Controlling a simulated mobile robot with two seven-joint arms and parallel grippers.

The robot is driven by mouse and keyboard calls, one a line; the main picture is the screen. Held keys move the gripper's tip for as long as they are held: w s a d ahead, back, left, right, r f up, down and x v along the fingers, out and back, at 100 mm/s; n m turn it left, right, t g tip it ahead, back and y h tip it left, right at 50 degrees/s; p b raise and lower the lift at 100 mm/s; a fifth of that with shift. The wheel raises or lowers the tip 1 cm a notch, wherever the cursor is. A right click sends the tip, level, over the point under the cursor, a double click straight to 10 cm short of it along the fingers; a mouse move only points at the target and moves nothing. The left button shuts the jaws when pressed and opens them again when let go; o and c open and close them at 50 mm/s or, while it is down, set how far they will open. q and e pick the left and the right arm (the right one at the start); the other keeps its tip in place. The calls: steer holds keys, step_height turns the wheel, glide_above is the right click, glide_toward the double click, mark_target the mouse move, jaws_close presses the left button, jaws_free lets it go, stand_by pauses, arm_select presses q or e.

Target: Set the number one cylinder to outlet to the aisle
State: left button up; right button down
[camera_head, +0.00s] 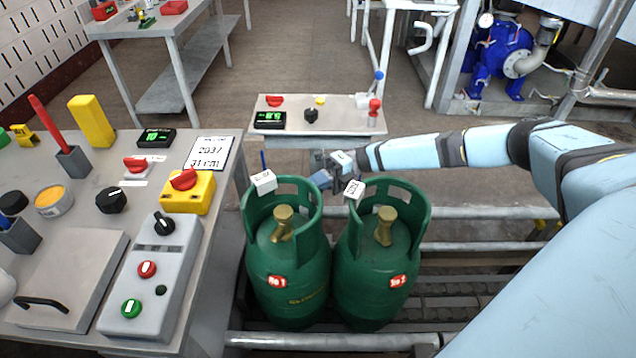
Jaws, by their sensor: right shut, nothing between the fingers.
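The number one cylinder (285,262) is a green gas cylinder with a red "No 1" label. It stands upright on the conveyor, left of a matching cylinder (375,265) labelled "No 2". Its brass valve (283,222) shows inside the open collar. A white tag (263,182) sits on the collar's upper left edge. My right gripper (321,181) reaches in from the right, behind and above the gap between the two collars. It is shut and holds nothing. Whether it touches the first cylinder's collar I cannot tell. My left gripper is not in view.
A control bench (75,195) with buttons and knobs stands close on the left. A small panel table (340,122) stands behind the cylinders. Conveyor rails (480,246) run to the right below my arm. Open floor (290,55) lies beyond.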

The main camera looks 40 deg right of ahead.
arm_select(q)
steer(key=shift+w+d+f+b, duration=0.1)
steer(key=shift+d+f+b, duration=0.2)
steer(key=shift+b, duration=1.3)
arm_select(e)
steer(key=shift+w+a+f+n+g, duration=0.15)
steer(key=shift+w+n+g, duration=0.25)
steer(key=shift+g, duration=0.25)
steer(key=shift+w+a+r+n+g, duration=0.1)
steer(key=shift+w+n+g, duration=0.3)
steer(key=shift+g, duration=0.25)
